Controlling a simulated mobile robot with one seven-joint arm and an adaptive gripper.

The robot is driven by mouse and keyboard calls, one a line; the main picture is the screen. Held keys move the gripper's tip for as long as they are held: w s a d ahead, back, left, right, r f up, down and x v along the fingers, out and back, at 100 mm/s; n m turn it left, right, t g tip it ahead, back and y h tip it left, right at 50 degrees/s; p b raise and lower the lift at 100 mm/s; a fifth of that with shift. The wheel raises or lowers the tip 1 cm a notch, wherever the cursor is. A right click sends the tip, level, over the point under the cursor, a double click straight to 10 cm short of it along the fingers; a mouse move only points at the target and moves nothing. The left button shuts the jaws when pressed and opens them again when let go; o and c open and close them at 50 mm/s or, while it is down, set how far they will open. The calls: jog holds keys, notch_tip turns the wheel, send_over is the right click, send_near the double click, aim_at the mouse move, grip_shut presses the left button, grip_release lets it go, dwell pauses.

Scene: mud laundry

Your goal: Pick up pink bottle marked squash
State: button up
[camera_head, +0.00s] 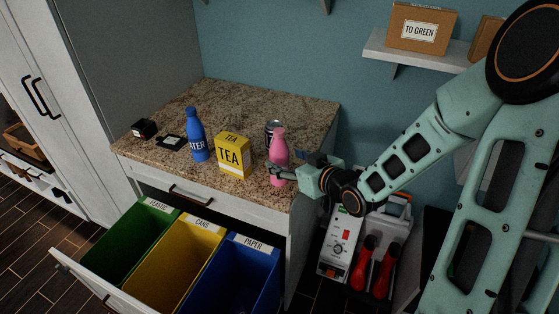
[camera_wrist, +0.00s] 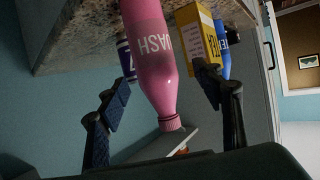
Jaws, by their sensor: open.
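The pink bottle (camera_head: 279,157) stands upright near the right end of the granite counter. In the wrist view the pink bottle (camera_wrist: 152,62) appears upside down, with letters "UASH" showing and its cap towards me. My gripper (camera_head: 283,172) is at the bottle from the right, low on its body. In the wrist view my gripper (camera_wrist: 165,90) is open, with one finger on each side of the bottle and visible gaps between them. Whether a finger touches the bottle in the head view I cannot tell.
A dark can (camera_head: 271,131) stands close behind the bottle. An open drawer below holds green, yellow and blue bins (camera_head: 237,275). A shelf (camera_head: 420,52) hangs at upper right.

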aim_at(279, 157)
jog(key=shift+d+f+p+x, duration=0.1)
jog(key=shift+x, duration=0.85)
jog(key=shift+d+f+p+x, duration=0.1)
jog(key=shift+d+f+x, duration=0.05)
jog(key=shift+x, duration=0.8)
jog(key=shift+d+f+p+x, duration=0.1)
jog(key=shift+x, duration=0.85)
jog(key=shift+c, duration=0.4)
jog(key=c, duration=0.9)
jog(key=shift+c, duration=0.2)
jog(key=shift+w+r, duration=0.1)
jog(key=shift+r, duration=0.15)
